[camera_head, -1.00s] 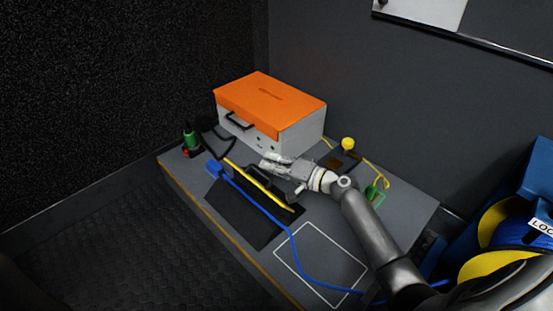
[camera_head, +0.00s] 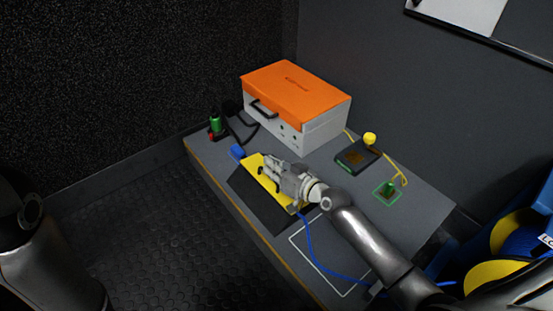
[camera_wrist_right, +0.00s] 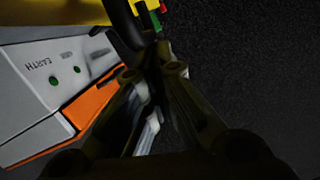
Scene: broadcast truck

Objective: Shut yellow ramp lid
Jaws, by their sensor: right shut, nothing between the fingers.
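The yellow ramp lid (camera_head: 253,163) lies over the black cable ramp (camera_head: 257,198) on the bench, its yellow face turned upward. I cannot tell whether it is fully flat. A blue cable (camera_head: 309,238) comes out from under its near end, and a blue plug (camera_head: 237,151) is at its far end. My right gripper (camera_head: 267,172) is shut and empty, over the lid and hiding its middle and near part. I cannot tell whether it touches. My left gripper is out of view.
A grey case with an orange top (camera_head: 297,92) stands behind the lid. A green and red item (camera_head: 215,125) is at the left corner. A dark box (camera_head: 356,155), a yellow knob (camera_head: 370,138) and a green-outlined pad (camera_head: 388,191) are at right. A white-outlined area is in front.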

